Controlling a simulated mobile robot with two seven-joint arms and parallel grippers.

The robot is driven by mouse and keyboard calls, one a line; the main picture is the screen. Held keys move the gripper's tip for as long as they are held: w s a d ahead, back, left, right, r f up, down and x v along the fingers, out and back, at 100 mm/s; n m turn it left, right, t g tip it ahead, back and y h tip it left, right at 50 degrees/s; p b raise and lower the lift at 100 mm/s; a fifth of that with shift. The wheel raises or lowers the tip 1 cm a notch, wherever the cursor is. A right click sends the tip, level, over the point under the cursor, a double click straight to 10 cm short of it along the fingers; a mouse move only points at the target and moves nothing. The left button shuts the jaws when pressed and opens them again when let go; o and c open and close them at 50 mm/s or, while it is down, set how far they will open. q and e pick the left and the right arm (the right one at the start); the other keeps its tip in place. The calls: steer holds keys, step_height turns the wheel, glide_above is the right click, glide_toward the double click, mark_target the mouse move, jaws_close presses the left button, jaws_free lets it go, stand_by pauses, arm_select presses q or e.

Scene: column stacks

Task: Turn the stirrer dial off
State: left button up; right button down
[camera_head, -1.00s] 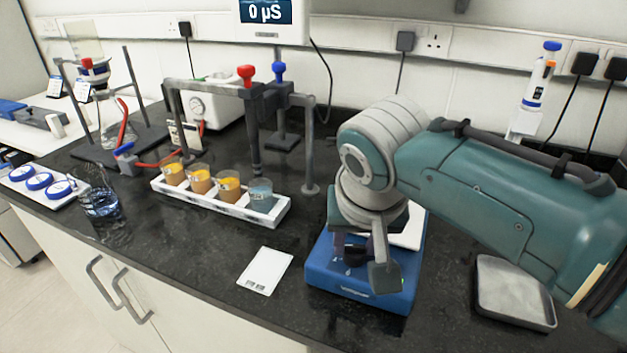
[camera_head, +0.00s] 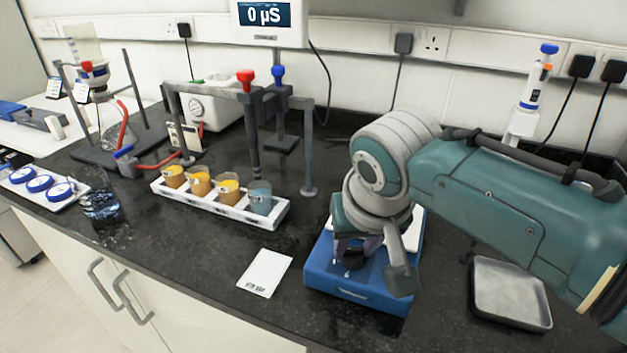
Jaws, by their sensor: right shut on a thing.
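The blue stirrer (camera_head: 345,287) with a white top stands on the black bench at the front right of centre. My right gripper (camera_head: 354,258) reaches down onto the stirrer's front from the right and is shut on the small dark dial (camera_head: 353,260) there. My own gripper and wrist hide much of the stirrer's top, and I cannot read the dial's setting. My left gripper is not in view.
A white card (camera_head: 265,272) lies left of the stirrer, and a grey metal tray (camera_head: 510,292) lies to its right. A white rack (camera_head: 205,205) with several beakers stands further left. A pipette stand (camera_head: 523,122) is behind my right arm.

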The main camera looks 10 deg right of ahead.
steer(key=n+y+p, duration=0.1)
steer(key=n, duration=0.1)
steer(key=shift+d+r+n, duration=0.1)
steer(key=shift+d+n, duration=0.05)
steer(key=shift+n, duration=0.15)
steer(key=n+y, duration=0.1)
steer(key=n, duration=0.1)
steer(key=shift+n, duration=0.4)
steer(key=n+b, duration=0.1)
steer(key=n+y, duration=0.1)
steer(key=n, duration=0.1)
steer(key=shift+w+d+f+n+g+b, duration=0.1)
steer(key=shift+f+n+g+b, duration=0.1)
steer(key=shift+n+g+b, duration=0.15)
steer(key=shift+n+g+y+b, duration=0.4)
steer(key=shift+n+b, duration=0.4)
steer(key=shift+n, duration=0.15)
steer(key=shift+n+b, duration=0.55)
steer(key=shift+n, duration=0.15)
steer(key=shift+r+g, duration=0.1)
steer(key=shift+g, duration=0.15)
steer(key=c, duration=0.5)
jaws_free()
